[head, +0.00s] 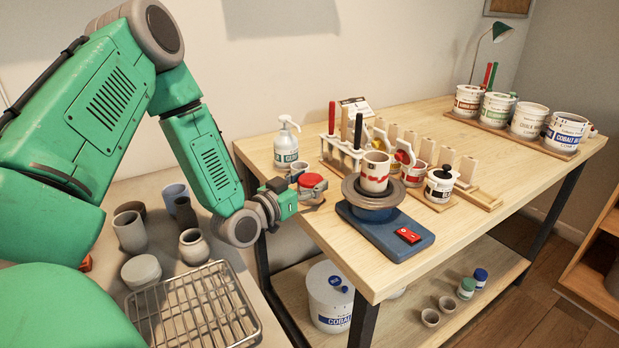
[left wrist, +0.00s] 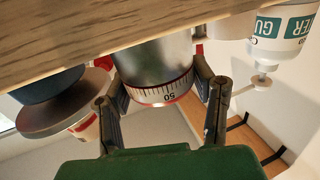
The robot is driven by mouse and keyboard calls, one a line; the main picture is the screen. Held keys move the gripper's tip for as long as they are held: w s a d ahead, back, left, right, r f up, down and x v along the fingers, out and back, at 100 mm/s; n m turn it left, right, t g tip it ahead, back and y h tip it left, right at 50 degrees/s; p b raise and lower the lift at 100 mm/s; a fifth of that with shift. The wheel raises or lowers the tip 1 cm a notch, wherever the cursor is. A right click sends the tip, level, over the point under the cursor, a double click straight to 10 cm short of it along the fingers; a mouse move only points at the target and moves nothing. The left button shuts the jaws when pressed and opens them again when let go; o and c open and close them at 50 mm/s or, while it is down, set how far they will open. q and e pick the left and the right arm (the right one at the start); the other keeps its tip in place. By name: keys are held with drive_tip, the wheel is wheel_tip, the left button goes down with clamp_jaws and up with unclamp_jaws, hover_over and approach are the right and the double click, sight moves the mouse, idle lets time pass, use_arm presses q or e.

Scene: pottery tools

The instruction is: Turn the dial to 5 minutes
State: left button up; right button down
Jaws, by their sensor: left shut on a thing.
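The timer (head: 313,181), with a red top and grey parts, stands near the left edge of the wooden table. In the left wrist view, its round dial (left wrist: 160,93) has a ring of tick marks, and a number that looks like 50 faces the camera. My left gripper (head: 299,190) reaches it from the left. In the left wrist view, the left gripper's (left wrist: 161,80) fingers lie on both sides of the dial, shut on it. The dial's far side and the pointer mark are hidden. My right gripper is not in view.
A soap-like pump bottle (head: 286,147) stands just behind the timer. A pottery wheel (head: 384,237) with a cup (head: 375,172) is close on the right. A tool rack (head: 343,153) stands behind. Pots and a wire rack (head: 195,308) are on the lower left surface.

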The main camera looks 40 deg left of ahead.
sight(300, 188)
use_arm(q)
drive_tip(key=shift+s+f, duration=0.1)
drive_tip(key=shift+f, duration=0.15)
drive_tip(key=o, duration=1.1)
drive_tip(key=shift+c, duration=0.2)
drive_tip(key=shift+o, duration=0.6)
drive_tip(key=shift+w+a, duration=0.2)
drive_tip(key=shift+a, duration=0.05)
drive_tip(key=shift+s, duration=0.1)
drive_tip(key=s, duration=0.7)
drive_tip(key=shift+s+f, duration=0.15)
